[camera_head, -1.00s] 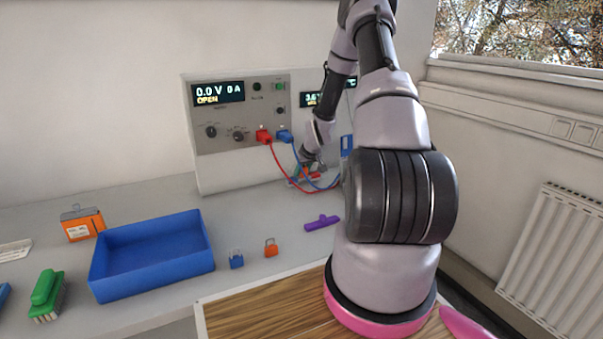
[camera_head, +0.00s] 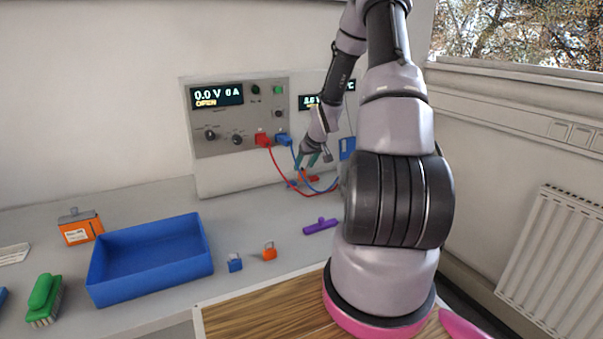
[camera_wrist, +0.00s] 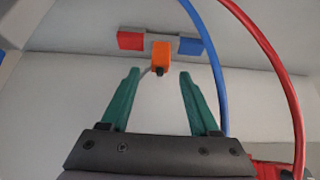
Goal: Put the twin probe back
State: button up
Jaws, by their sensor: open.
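In the wrist view an orange block (camera_wrist: 161,56) with a small dark tip sits between a red block (camera_wrist: 131,41) and a blue block (camera_wrist: 190,46); this looks like the twin probe. It is against a pale grey surface. My gripper (camera_wrist: 159,74) has two teal fingers, spread apart and empty. The orange block appears in the gap beyond their tips, clear of both. In the head view my gripper (camera_head: 309,160) is just above small red and blue parts (camera_head: 303,182) at the cycler's foot. These are too small to make out fully.
The cycler (camera_head: 240,165) stands at the wall. A red lead (camera_head: 280,170) and a blue lead (camera_head: 297,160) loop beside my gripper. A purple piece (camera_head: 320,226), two small padlocks, a blue tray (camera_head: 105,285), an orange box and a green brush lie on the bench.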

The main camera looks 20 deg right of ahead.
jog(key=s+a+r+m, duration=0.1)
jog(key=s+a+r, duration=0.2)
jog(key=s+r, duration=0.35)
jog(key=s+a+r+h, duration=0.1)
jog(key=s+a+r, duration=0.2)
jog(key=r, duration=0.7)
jog(key=s+a+r+m, duration=0.1)
jog(key=s+a+r, duration=0.25)
jog(key=r, duration=0.45)
jog(key=s+a+r+m+y, duration=0.1)
jog(key=s+a+r, duration=0.3)
jog(key=s, duration=0.6)
jog(key=s+a+r+m+y, duration=0.1)
jog(key=s+a+r, duration=0.4)
jog(key=s, duration=0.5)
jog(key=shift+r+m+y, duration=0.3)
jog(key=shift+r+y, duration=0.2)
jog(key=shift+t, duration=0.3)
